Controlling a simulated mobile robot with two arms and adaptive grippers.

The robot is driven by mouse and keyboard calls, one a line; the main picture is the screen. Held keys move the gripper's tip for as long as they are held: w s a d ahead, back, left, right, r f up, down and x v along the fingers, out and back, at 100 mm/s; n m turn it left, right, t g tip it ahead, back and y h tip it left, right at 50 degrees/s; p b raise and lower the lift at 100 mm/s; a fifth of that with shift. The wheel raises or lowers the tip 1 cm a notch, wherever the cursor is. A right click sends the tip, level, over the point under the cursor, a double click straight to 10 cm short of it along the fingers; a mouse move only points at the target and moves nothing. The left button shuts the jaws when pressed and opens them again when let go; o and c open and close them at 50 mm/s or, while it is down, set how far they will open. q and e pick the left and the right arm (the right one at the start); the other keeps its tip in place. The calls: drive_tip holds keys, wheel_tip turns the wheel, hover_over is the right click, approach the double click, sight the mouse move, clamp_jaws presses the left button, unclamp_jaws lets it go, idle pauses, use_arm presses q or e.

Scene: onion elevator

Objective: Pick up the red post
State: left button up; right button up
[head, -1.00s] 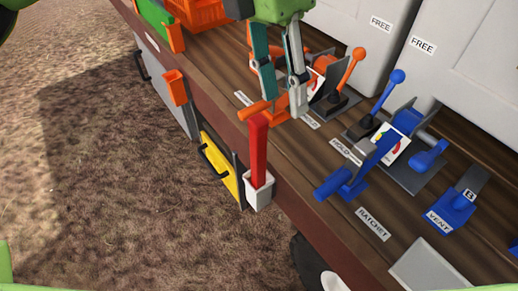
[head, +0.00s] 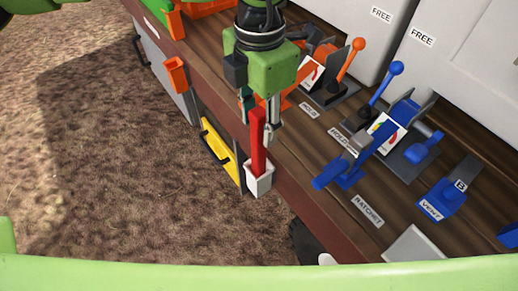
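The red post (head: 258,144) stands upright in a small white holder (head: 260,182) on the front edge of the wooden bench. My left gripper (head: 259,118) points down from above at the upper part of the post. Its fingers show apart, one on each side of the post in the picture. I cannot tell whether either finger touches the post. The post's lower end is hidden in the holder. My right gripper is not in view.
Blue levers (head: 359,155) and orange levers (head: 352,60) stand on the bench right of the post. A yellow panel (head: 221,155) and an orange holder (head: 176,75) are on the bench front. Open ground lies to the left.

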sight(259, 157)
use_arm(q)
drive_tip(key=shift+w+f+p, duration=0.1)
drive_tip(key=shift+f+p, duration=0.3)
drive_tip(key=shift+f, duration=1.2)
drive_tip(key=shift+c, duration=0.5)
clamp_jaws()
drive_tip(key=shift+r, duration=0.1)
